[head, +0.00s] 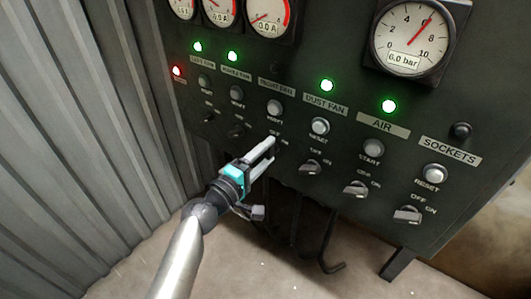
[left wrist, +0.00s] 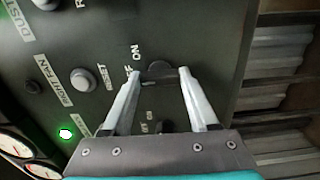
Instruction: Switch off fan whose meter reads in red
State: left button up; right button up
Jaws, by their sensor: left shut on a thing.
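A dark control panel (head: 330,55) carries three round ammeters, cut off at the top of the head view: the left meter (head: 182,8), the middle meter (head: 220,10) and the right meter (head: 266,14). Each has a red arc at its scale end. The right needle points low, and its display seems to read 0.0 A. My left gripper (head: 270,146) is at the switch row below RIGHT FAN, its fingers (left wrist: 162,72) shut on the right fan knob (left wrist: 158,70). The fingers hide this knob in the head view. The right fan lamp (left wrist: 32,87) is dark. My right gripper is not visible.
Other knobs flank this one: the middle fan knob (head: 236,131) and dust fan knob (head: 311,167). Green lamps light above left, middle and dust fans and AIR; a red lamp (head: 177,71) glows at far left. The pressure gauge (head: 408,38) reads 6.0 bar. A corrugated wall (head: 70,130) stands left.

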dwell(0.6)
pick_arm(q)
jog(key=o, duration=1.4)
jog(key=shift+s+a, duration=0.1)
jog(key=shift+s, duration=0.05)
